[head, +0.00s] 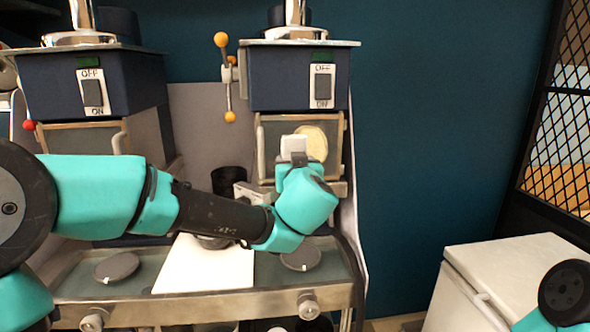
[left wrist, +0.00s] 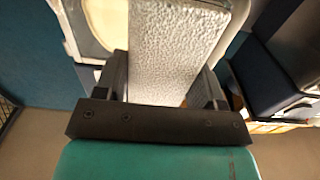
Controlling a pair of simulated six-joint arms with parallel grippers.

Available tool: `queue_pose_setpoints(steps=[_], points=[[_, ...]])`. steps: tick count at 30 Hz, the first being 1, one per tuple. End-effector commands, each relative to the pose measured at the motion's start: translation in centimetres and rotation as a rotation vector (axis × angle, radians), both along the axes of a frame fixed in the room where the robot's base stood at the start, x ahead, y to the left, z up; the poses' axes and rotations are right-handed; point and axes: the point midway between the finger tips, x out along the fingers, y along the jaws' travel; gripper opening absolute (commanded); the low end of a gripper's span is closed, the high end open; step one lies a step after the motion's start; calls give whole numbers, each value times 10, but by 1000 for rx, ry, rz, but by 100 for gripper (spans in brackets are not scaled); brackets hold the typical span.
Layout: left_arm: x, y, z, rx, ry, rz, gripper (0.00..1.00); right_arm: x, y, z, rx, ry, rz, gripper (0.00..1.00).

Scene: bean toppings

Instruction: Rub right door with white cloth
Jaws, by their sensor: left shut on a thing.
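The right door (head: 273,133) is a wood-framed panel under the right blue switch box, with a cream-yellow round patch (head: 316,140) on it. The patch also shows at the top of the left wrist view (left wrist: 105,18). My left gripper (head: 297,159) is in front of the door and shut on the white cloth (head: 293,144), a textured pale block in the left wrist view (left wrist: 180,45). The cloth overlaps the patch's left side in the head view; I cannot tell if it touches the door. My right gripper is out of view.
The left door (head: 82,138) is partly hidden behind my left arm. A white board (head: 200,272) lies on the machine's lower shelf between two dark discs. A white chest (head: 515,258) stands at the right. The blue wall right of the machine is clear.

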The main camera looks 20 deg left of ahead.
Motion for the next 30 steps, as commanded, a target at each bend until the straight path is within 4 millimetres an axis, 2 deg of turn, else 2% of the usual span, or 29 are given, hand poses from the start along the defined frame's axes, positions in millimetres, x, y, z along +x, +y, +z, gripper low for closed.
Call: queue_pose_setpoints(steps=[8, 24, 30], points=[[6, 2, 0, 0, 1, 1, 44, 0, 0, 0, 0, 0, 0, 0], [47, 19, 0, 0, 1, 1, 44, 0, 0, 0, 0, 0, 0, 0], [55, 22, -1, 0, 2, 0, 44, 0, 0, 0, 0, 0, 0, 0]])
